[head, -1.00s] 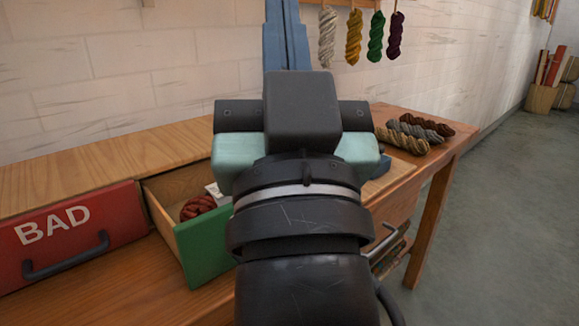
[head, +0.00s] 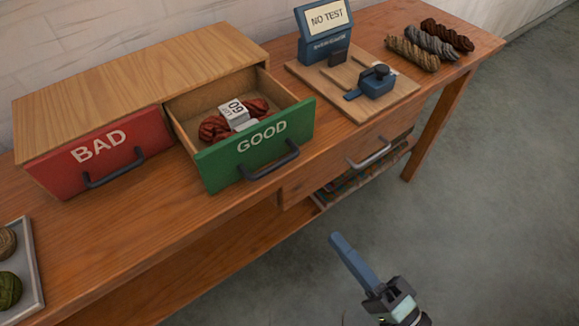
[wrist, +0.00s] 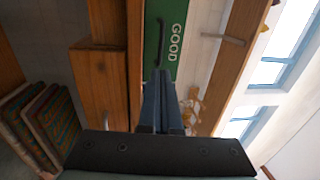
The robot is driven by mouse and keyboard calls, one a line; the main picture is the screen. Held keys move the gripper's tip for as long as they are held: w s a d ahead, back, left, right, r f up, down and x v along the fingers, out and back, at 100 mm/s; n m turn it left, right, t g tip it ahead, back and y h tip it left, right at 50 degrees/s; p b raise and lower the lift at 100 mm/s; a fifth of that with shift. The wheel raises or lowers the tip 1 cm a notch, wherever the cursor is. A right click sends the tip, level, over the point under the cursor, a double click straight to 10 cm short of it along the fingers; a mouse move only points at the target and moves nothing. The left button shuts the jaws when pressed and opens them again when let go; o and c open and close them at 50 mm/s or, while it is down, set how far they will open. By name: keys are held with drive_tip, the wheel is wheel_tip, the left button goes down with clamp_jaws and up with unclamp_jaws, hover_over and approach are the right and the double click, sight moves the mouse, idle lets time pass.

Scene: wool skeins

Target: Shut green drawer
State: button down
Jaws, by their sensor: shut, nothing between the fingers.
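The green drawer (head: 258,147), marked GOOD, stands pulled open from the wooden cabinet (head: 140,80) on the bench. A dark red skein (head: 214,128) with a white label (head: 233,112) lies inside it. The drawer's dark handle (head: 270,161) is on its front. My gripper (head: 338,240) is shut and empty, in front of the bench, below and to the right of the drawer, apart from it. In the wrist view the blue fingers (wrist: 160,85) are together and point toward the green front (wrist: 172,50), with its handle (wrist: 160,45) just beyond.
The red BAD drawer (head: 98,152) is shut on the left. A tray (head: 38,285) with skeins is at lower left. A blue test device (head: 322,35) and board (head: 300,68) stand right of the cabinet. Several skeins (head: 432,43) lie farther right. Floor before the bench is clear.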

approach(266, 155)
drive_tip(key=shift+w+a+r, duration=0.9)
drive_tip(key=shift+w+r, duration=0.1)
drive_tip(key=shift+w, duration=0.05)
drive_tip(key=b+x, duration=0.1)
drive_tip(key=x, duration=0.1)
drive_tip(key=f+b+x, duration=0.1)
drive_tip(key=x, duration=0.2)
drive_tip(key=b+x, duration=0.1)
drive_tip(key=x, duration=0.1)
drive_tip(key=shift+w+a+f, duration=0.15)
drive_tip(key=shift+w+f, duration=0.05)
drive_tip(key=shift+w, duration=0.1)
drive_tip(key=shift+w+a+r, duration=0.1)
drive_tip(key=shift+w+a, duration=0.05)
